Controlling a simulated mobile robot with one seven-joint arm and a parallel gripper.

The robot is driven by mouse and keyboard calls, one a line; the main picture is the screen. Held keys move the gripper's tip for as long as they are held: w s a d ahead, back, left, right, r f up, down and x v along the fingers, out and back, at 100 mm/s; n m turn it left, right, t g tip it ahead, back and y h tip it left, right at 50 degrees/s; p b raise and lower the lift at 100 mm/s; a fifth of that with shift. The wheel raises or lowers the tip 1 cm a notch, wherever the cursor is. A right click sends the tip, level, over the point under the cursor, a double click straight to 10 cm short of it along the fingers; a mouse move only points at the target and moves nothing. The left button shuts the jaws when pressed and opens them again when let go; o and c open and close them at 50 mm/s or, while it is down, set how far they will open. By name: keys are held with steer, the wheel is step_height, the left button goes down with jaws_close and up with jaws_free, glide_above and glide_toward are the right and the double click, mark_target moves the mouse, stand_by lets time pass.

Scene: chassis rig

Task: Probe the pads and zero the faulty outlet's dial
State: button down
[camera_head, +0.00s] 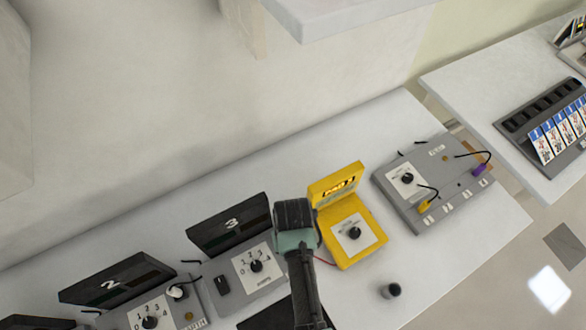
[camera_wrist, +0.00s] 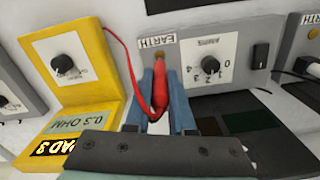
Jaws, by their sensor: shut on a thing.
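My gripper (camera_wrist: 160,82) is shut on a red probe (camera_wrist: 160,90), whose red lead runs to the yellow meter (camera_head: 353,232). The probe tip is at the brass earth pad (camera_wrist: 158,53) of outlet 3 (camera_head: 262,272); my gripper (camera_head: 294,222) hides this in the head view. The meter's screen (camera_wrist: 68,138) reads 0.3 OHM, PAD 3. Outlet 3's dial (camera_wrist: 210,65) is beside the pad, with a 0 to 4 scale; its setting is hard to read. Outlet 2 (camera_head: 164,308) with its own dial (camera_head: 150,322) stands at left, a plug in it.
A grey panel (camera_head: 430,185) with a dial, a yellow plug (camera_head: 424,206) and a purple plug (camera_head: 479,169) is right of the meter. A small dark cylinder (camera_head: 391,290) stands on the bench (camera_head: 460,250). A shelf edge (camera_head: 345,20) overhangs at the top. Bench front right is mostly clear.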

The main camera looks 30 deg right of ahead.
steer(key=shift+r+p, duration=2.45)
steer(key=shift+r, duration=0.25)
